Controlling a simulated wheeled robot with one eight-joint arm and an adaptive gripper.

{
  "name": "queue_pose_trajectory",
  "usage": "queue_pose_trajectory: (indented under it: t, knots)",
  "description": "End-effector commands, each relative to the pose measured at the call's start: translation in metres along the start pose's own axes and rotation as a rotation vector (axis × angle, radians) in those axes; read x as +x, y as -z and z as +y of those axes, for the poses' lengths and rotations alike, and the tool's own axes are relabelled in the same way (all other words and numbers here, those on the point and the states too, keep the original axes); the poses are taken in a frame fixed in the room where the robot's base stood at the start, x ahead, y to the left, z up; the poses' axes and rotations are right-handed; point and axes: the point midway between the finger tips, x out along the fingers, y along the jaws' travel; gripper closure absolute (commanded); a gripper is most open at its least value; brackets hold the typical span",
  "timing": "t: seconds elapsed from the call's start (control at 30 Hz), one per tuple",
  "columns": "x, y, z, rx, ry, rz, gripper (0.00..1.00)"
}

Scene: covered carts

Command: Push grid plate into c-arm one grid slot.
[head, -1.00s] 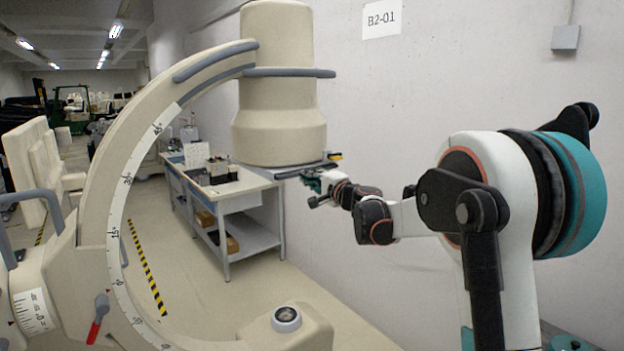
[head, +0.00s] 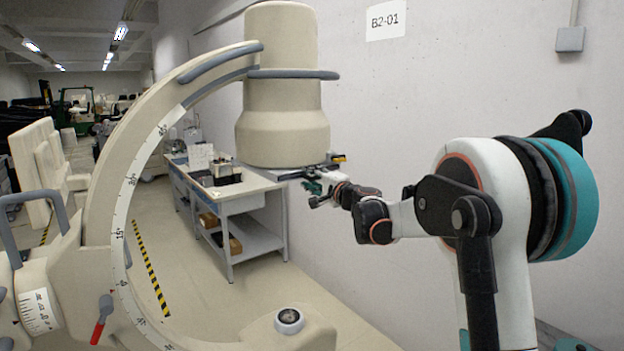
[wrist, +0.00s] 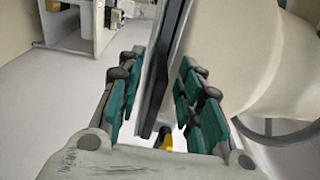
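The grid plate (wrist: 176,45) shows edge-on in the wrist view as a thin grey sheet with a dark front edge, running up between my fingers. My gripper (wrist: 161,85) has teal pads on both sides of this edge, with narrow gaps seeming to show between pads and plate. In the head view my gripper (head: 318,184) is at the right side of the c-arm (head: 283,100), just under its cream cylindrical head. The grid slot (head: 300,172) is at the underside of this head, and the plate lies flat there. How deep the plate sits is hard to see.
A work table (head: 226,196) with small items stands behind the c-arm. The c-arm's curved arm (head: 120,215) fills the left, and its lower unit (head: 289,322) is below. A wall with a B2-01 sign (head: 385,20) stands behind my arm. A yellow part (wrist: 166,141) shows low between my fingers.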

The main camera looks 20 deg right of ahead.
Motion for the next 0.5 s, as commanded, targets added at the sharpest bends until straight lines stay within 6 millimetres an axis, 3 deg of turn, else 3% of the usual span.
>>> queue_pose_trajectory:
  t: [0.23, 0.5]
  knots:
    - [-0.018, 0.000, -0.001, 0.000, 0.000, 0.000, 0.67]
    - [-0.072, 0.001, 0.000, 0.000, 0.000, 0.003, 0.67]
